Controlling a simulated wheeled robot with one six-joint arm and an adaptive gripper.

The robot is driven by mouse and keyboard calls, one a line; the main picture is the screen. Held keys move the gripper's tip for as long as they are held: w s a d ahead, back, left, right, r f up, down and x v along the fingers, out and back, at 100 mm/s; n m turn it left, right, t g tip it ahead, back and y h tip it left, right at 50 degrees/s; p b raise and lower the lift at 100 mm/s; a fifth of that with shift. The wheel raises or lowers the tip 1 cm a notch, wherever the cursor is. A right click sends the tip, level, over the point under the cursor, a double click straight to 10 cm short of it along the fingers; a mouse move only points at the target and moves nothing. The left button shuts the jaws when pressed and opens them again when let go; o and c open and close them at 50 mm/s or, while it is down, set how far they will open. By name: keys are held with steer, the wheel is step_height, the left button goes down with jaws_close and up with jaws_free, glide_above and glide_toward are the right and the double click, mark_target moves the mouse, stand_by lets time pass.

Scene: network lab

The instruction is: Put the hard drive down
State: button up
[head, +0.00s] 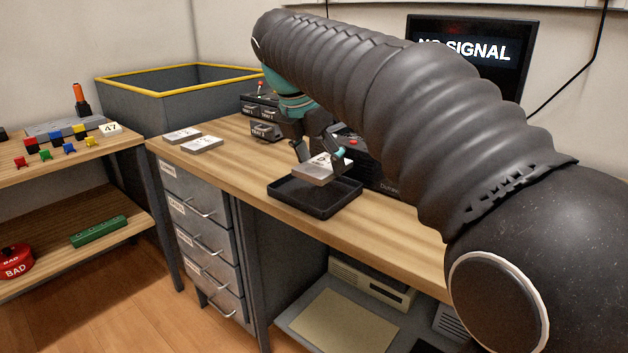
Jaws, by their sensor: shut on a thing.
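The hard drive (318,170) is a flat silver-grey block with a white label. My gripper (321,160) is shut on it, with fingers on either side. The drive is over a black shallow tray (318,207) on the wooden workbench (400,218). It looks slightly tilted and covers the tray's back part. I cannot tell whether its underside touches the tray. Part of its label is hidden by the gripper.
Two similar drives (202,145) lie on the bench at the left, near drawers (205,235). A yellow-rimmed grey bin (180,95) is at the back left. Bare bench lies right of the black tray.

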mark_target(312, 160)
steer(key=w, duration=0.1)
steer(key=w+a+f, duration=0.1)
steer(key=shift+w+a+f, duration=0.2)
steer(key=shift+w+f, duration=0.1)
steer(key=shift+f+b, duration=0.5)
steer(key=shift+f, duration=1.55)
steer(key=shift+f, duration=0.1)
steer(key=o, duration=1.3)
steer(key=p+v, duration=0.2)
steer(key=v, duration=1)
steer(key=shift+p, duration=0.3)
